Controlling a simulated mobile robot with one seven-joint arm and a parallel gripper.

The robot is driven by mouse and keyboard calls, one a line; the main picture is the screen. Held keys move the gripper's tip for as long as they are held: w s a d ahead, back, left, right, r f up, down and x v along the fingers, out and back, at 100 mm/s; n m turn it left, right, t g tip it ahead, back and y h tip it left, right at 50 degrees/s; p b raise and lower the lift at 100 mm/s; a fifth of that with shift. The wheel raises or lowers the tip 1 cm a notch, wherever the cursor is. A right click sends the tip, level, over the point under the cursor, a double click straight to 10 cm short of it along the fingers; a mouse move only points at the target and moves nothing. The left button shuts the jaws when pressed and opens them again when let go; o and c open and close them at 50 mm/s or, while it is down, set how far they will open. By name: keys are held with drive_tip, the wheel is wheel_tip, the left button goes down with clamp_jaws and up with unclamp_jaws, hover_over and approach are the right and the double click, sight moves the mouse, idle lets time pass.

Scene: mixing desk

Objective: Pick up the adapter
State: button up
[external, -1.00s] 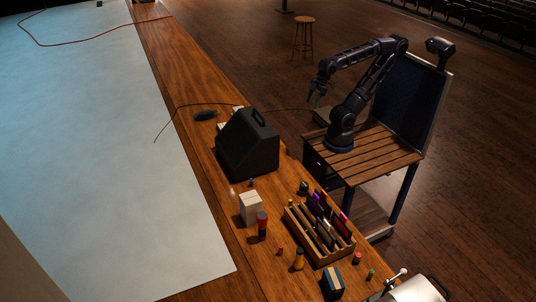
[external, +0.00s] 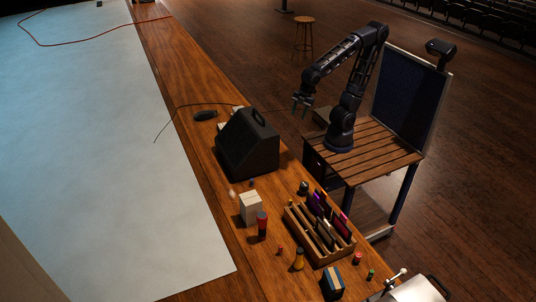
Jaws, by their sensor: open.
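My gripper (external: 299,108) is open and empty. It hangs in the air to the right of the black wedge-shaped box (external: 247,142), pointing down, between the wooden desk and my slatted base. I cannot tell for sure which thing is the adapter. Small candidates on the desk (external: 185,75) are a tiny dark piece (external: 251,184) in front of the black box, a small reddish piece (external: 279,251) and a small green-topped piece (external: 371,274) near the front. All are well apart from my gripper.
A wooden slotted rack (external: 318,236) holds several coloured items. A white box (external: 250,207), a red-topped dark cylinder (external: 262,225), a yellowish bottle (external: 298,259) and a blue-and-tan box (external: 332,283) stand around it. A dark oval object (external: 205,115) lies behind the black box.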

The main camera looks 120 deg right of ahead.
drive_tip(key=w+a+f+n, duration=0.4)
drive_tip(key=w+a+n, duration=0.1)
drive_tip(key=w+a, duration=0.15)
drive_tip(key=n+g, duration=0.3)
drive_tip(key=n, duration=1)
approach(289, 196)
drive_tip(key=shift+w+d+f, duration=0.25)
drive_tip(key=shift+d+f, duration=0.05)
drive_tip(key=shift+d, duration=0.25)
drive_tip(key=shift+a+f+n, duration=0.15)
drive_tip(key=shift+f+n, duration=0.15)
drive_tip(key=shift+f, duration=0.2)
drive_tip(key=shift+s+a+f, duration=0.1)
drive_tip(key=shift+f, duration=2.45)
drive_tip(key=shift+a+f, duration=0.1)
drive_tip(key=shift+f, duration=2.45)
clamp_jaws()
